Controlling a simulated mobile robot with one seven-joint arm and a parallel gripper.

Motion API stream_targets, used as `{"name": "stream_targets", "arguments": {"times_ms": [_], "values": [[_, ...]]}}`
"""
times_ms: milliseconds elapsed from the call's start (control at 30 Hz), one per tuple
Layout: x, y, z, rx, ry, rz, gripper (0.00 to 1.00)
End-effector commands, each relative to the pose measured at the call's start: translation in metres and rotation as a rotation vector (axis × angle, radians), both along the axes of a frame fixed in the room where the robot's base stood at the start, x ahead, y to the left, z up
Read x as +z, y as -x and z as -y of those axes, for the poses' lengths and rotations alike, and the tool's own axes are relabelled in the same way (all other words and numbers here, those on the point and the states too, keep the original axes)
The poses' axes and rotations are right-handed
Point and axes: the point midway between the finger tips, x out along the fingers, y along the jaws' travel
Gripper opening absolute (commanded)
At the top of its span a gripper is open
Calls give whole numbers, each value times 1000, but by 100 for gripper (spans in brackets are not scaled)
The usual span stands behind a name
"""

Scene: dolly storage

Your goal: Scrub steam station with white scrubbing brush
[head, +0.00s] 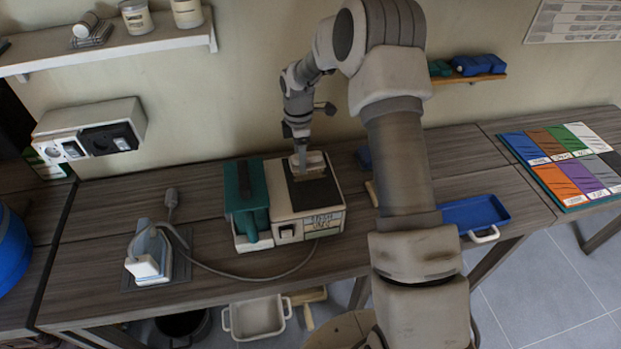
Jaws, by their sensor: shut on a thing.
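The steam station (280,205) is a cream box with a dark panel on top and a label on its front. It stands on the wooden workbench, near the middle of the head view. My gripper (304,158) is over the back part of its top, pointing down. It is shut on the white scrubbing brush (314,161), which has tan bristles facing down. The brush is at the dark top panel and looks to be touching it, though the exact contact is too small to tell. The gripper's fingers are partly hidden by the wrist.
A teal-topped unit (247,193) stands against the station's left side. An iron (148,254) with a grey cord sits farther left. A blue tray (474,212) lies to the right, beyond my arm. A wall shelf (120,46) and socket box (92,127) are at upper left.

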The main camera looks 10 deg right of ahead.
Motion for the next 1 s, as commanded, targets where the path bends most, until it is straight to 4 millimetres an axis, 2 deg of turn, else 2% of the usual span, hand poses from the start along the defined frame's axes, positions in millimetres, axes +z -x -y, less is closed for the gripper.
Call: {"name": "stream_targets", "arguments": {"times_ms": [200, 500, 900, 1000], "values": [[0, -12, 0, 0, 0, 0, 9], [0, -10, 0, 1, 0, -1, 9], [-1, 29, 0, 1, 0, -3, 9], [-1, 34, 0, 0, 0, -2, 9]]}}
